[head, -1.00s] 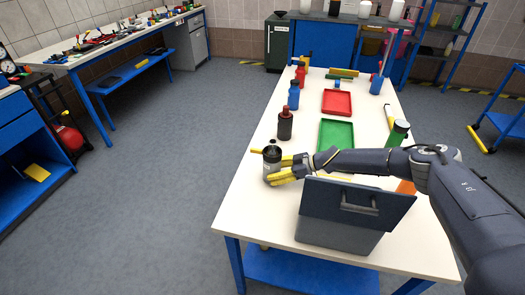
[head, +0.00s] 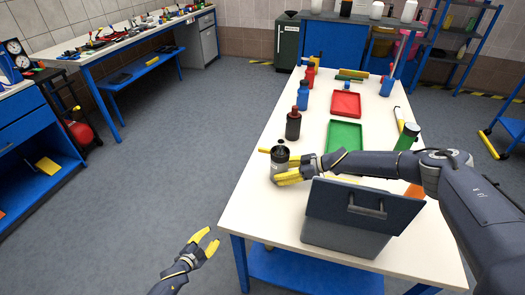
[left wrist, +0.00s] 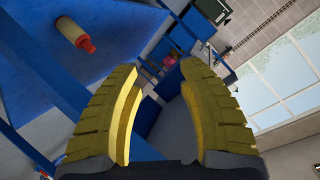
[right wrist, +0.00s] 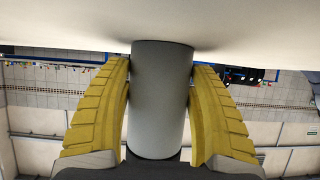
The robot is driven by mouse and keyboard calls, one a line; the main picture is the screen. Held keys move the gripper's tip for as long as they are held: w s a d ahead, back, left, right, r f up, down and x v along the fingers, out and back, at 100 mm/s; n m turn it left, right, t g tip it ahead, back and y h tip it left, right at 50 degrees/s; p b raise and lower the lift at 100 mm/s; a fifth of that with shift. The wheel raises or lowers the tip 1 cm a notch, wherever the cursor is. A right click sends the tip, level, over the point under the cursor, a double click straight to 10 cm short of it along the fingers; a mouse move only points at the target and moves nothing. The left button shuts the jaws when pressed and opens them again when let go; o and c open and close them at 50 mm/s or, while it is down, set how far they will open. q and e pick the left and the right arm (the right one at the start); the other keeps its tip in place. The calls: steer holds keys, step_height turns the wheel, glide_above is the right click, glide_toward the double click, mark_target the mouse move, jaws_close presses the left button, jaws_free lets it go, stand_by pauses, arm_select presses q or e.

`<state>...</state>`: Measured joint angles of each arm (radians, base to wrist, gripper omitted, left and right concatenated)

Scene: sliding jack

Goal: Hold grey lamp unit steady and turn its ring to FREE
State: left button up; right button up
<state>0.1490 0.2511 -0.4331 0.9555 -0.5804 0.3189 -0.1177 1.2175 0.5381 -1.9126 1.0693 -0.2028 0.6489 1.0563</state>
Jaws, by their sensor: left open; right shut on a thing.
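The grey lamp unit (head: 279,166) stands upright at the left edge of the white table, with a dark upper part. A short yellow piece (head: 264,150) sticks out to its left near the top. Any FREE mark on the ring is too small to read. My right gripper (head: 285,172) is shut around the lamp unit's body from the right. In the right wrist view its grey cylinder (right wrist: 160,100) sits between both fingers. My left gripper (head: 210,240) is open and empty, left of the table and below its top. Its spread fingers also show in the left wrist view (left wrist: 165,85).
A grey box with a raised lid (head: 362,205) stands at the near right, below my right arm. A dark red bottle (head: 293,125), blue bottle (head: 302,95), green tray (head: 345,135) and red tray (head: 346,104) lie beyond. The floor left of the table is clear.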

arm_select(q)
steer(key=w+d+r+m+h, duration=0.3)
steer(key=w+r, duration=0.2)
steer(key=r, duration=0.4)
steer(key=w+d+r+m+h, duration=0.2)
steer(key=w+d+r+m, duration=0.15)
steer(key=r, duration=0.45)
steer(key=m+g+h, duration=0.5)
steer(key=m+h, duration=0.1)
steer(key=m, duration=0.5)
glide_toward(260, 151)
steer(key=x, duration=1.1)
jaws_close()
